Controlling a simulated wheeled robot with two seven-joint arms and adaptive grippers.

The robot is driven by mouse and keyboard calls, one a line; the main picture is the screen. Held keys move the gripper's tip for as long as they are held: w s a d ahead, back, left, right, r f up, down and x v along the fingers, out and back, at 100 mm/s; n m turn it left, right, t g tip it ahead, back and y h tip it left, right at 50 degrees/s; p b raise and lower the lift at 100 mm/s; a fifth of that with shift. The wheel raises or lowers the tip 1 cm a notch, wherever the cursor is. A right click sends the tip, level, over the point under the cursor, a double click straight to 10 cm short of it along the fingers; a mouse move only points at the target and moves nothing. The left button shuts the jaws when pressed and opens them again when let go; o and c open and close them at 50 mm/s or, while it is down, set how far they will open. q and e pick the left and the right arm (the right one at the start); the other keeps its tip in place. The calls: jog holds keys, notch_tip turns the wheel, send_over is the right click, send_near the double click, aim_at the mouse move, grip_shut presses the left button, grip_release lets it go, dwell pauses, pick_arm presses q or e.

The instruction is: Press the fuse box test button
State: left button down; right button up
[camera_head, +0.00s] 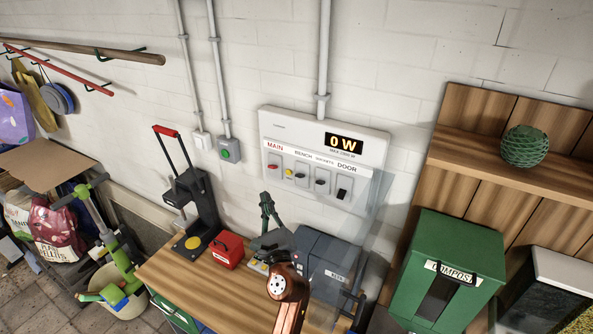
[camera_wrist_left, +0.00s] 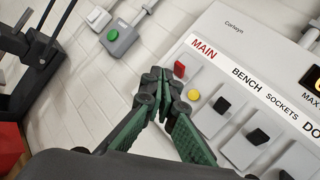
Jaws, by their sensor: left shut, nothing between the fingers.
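The fuse box (camera_head: 372,147) is a pale grey panel on the white wall, with a lit "0 W" display (camera_head: 343,143). Its lower row holds a red switch (camera_head: 272,167), a small round yellow button (camera_head: 289,173) and several black switches. In the left wrist view the yellow button (camera_wrist_left: 193,95) shows just right of my fingertips, below the red switch (camera_wrist_left: 179,69). My left gripper (camera_head: 266,197) is shut and empty, its green fingers pointing up below the box's left part in the head view. It appears apart from the button. My right gripper is not seen.
A see-through panel (camera_head: 375,225) hangs at the fuse box's right side. A grey box with a green button (camera_head: 228,150) is on the wall to the left. The wooden bench (camera_head: 175,268) below bears a black stand, a red box (camera_head: 227,251) and a grey machine (camera_head: 325,262).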

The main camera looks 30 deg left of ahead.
aim_at(289, 172)
pick_arm(q)
jog(key=shift+d+r, duration=0.3)
jog(key=shift+r, duration=0.2)
jog(key=shift+d+r, duration=0.3)
jog(key=shift+r, duration=0.2)
jog(key=shift+w, duration=0.1)
jog(key=shift+w+a+b, duration=0.15)
jog(key=shift+w+b, duration=0.35)
jog(key=shift+w, duration=0.9)
jog(key=shift+w+a+b, duration=0.2)
jog(key=shift+w+b, duration=0.25)
jog(key=shift+w, duration=1)
jog(key=shift+w+a+b, duration=0.15)
jog(key=shift+w+b, duration=0.35)
jog(key=shift+w, duration=0.9)
jog(key=shift+w, duration=0.45)
